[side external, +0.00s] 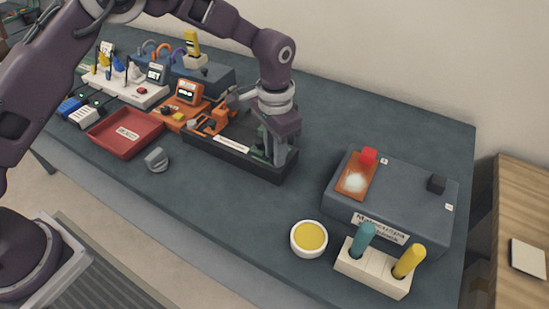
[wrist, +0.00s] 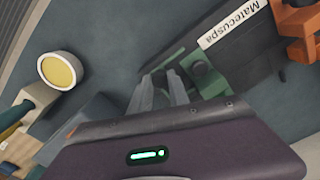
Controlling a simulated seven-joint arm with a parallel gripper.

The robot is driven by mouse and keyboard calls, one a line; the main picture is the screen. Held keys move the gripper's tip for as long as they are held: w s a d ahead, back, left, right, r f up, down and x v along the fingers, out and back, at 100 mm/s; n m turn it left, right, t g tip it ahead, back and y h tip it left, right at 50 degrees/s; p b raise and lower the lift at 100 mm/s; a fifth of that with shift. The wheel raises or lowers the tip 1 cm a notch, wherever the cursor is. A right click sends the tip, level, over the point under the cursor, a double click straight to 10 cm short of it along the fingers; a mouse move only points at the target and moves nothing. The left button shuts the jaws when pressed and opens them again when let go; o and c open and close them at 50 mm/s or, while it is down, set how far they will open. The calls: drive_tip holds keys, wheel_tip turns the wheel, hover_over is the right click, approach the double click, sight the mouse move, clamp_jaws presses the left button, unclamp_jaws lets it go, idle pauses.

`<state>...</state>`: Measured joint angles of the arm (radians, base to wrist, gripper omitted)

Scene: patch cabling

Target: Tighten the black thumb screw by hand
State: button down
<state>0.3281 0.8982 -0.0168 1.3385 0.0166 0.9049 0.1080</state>
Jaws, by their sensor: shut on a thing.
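A green clamp-like fixture (wrist: 212,80) sits at the right end of the black tray (wrist: 240,50), with a dark round knob on it in the wrist view. My gripper (wrist: 162,82) reaches down at this end of the tray, its two fingers close together beside the green fixture. In the side view my gripper (side external: 278,157) points down over the tray's right end, with the green part (side external: 261,145) just left of the fingers.
A grey box (side external: 400,205) with a red block and a small black block stands right. A white bowl (side external: 309,239) and a holder with teal and yellow handles (side external: 372,270) stand in front. A red tray (side external: 125,133) and grey knob (side external: 156,159) lie left.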

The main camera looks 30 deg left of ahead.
drive_tip(key=m, duration=0.3)
drive_tip(key=shift+m, duration=0.3)
drive_tip(key=shift+m, duration=1.2)
drive_tip(key=m, duration=0.2)
drive_tip(key=shift+m, duration=0.3)
